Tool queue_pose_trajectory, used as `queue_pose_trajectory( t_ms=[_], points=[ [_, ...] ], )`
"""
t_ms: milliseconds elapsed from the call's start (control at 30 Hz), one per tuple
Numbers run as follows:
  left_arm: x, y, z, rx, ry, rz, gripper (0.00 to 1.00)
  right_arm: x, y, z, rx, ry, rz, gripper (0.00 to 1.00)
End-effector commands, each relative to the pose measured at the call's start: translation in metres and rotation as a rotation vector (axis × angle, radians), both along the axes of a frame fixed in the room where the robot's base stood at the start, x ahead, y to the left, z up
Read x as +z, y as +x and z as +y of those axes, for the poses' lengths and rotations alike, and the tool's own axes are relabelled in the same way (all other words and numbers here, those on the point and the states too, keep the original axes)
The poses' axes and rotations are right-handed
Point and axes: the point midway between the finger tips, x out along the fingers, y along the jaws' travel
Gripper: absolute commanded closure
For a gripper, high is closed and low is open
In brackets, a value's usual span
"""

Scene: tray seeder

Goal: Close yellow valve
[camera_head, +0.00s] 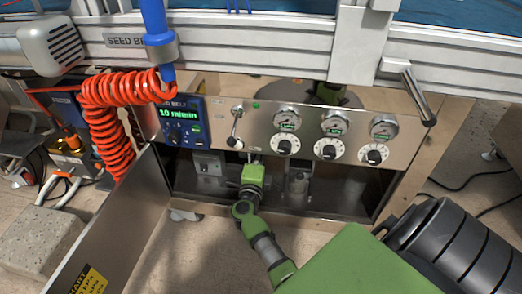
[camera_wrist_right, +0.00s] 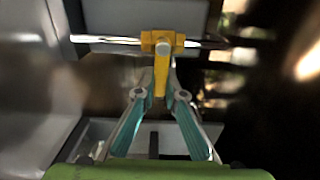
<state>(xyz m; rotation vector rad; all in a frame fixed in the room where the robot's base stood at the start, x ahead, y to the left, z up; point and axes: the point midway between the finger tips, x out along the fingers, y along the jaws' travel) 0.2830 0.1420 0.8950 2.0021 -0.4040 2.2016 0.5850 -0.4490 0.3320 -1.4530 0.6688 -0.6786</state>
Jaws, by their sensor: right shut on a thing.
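The yellow valve (camera_wrist_right: 162,42) is in the upper middle of the right wrist view, on a thin horizontal metal pipe. Its yellow handle points down in that picture, across the pipe's line. My right gripper (camera_wrist_right: 161,84) has its two teal fingers drawn together on the handle, one on each side. In the head view my right gripper (camera_head: 252,172) reaches into the dark opening under the control panel. There it hides the valve, and no yellow handle can be made out. My left gripper is not in view.
The steel control panel (camera_head: 262,130) with gauges and dials is just above my right gripper. An open metal door (camera_head: 125,225) stands to the left. A coiled orange hose (camera_head: 108,125) hangs at the upper left. A concrete block (camera_head: 40,238) lies on the floor.

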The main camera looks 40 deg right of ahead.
Motion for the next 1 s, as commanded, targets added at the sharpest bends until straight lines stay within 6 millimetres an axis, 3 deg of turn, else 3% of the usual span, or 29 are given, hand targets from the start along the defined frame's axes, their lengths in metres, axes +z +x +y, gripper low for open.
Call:
queue_pose_trajectory(
  t_ms=[333, 367, 400, 767, 1000],
  points=[
    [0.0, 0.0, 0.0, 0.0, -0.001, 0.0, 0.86, -0.003, -0.001, 0.001, 0.001, 0.008, 0.0, 1.0],
    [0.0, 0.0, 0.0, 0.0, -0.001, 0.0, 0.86, -0.003, 0.0, 0.002, 0.001, 0.008, -0.001, 0.82],
    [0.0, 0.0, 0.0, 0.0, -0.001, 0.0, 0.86, -0.003, -0.001, 0.001, 0.001, 0.008, 0.0, 0.72],
    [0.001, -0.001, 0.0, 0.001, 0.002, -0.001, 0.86, 0.0, 0.0, 0.0, 0.0, 0.0, 0.003, 0.72],
    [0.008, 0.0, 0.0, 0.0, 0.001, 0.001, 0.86, 0.009, 0.0, 0.0, 0.0, -0.088, 0.103, 0.72]
  ],
)
